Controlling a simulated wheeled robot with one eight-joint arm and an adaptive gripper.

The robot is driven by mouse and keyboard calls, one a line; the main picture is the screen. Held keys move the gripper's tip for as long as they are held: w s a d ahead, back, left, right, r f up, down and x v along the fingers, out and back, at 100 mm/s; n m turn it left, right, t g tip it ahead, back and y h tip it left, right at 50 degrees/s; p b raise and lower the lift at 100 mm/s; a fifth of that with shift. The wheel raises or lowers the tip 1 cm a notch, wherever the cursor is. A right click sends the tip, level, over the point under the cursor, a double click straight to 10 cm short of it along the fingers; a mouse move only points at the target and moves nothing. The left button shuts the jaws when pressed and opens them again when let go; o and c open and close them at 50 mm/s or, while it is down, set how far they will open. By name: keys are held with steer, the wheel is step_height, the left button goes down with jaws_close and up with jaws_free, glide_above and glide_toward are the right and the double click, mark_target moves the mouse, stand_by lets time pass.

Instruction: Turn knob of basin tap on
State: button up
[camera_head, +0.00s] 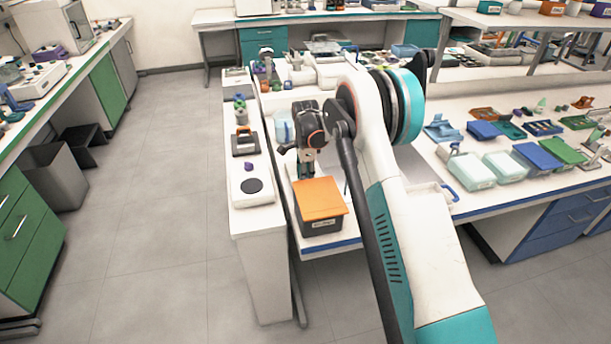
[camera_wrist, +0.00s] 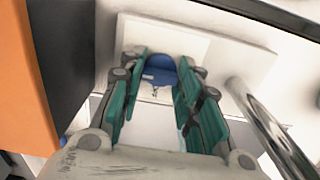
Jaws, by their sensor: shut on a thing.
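In the wrist view, a blue knob (camera_wrist: 160,76) sits between the teal fingers of my gripper (camera_wrist: 161,68). The fingers close on its two sides. A chrome tube (camera_wrist: 270,128), seemingly the tap's spout, runs along the right of that view, beside the right finger. A white block (camera_wrist: 225,57) lies behind the knob. In the head view, my gripper (camera_head: 305,170) points down at the bench's left end, behind the orange-lidded box. The knob and tap cannot be made out there.
The orange-lidded box (camera_head: 320,200) stands close in front of my gripper; its orange side fills the left of the wrist view. A white scale-like device (camera_head: 252,185) stands to the left. Trays and boxes (camera_head: 500,165) cover the bench at right.

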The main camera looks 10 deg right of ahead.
stand_by(0.3)
steer(key=o, duration=1.1)
steer(key=shift+r, duration=0.15)
step_height(320, 180, up, 12)
steer(key=shift+f, duration=0.15)
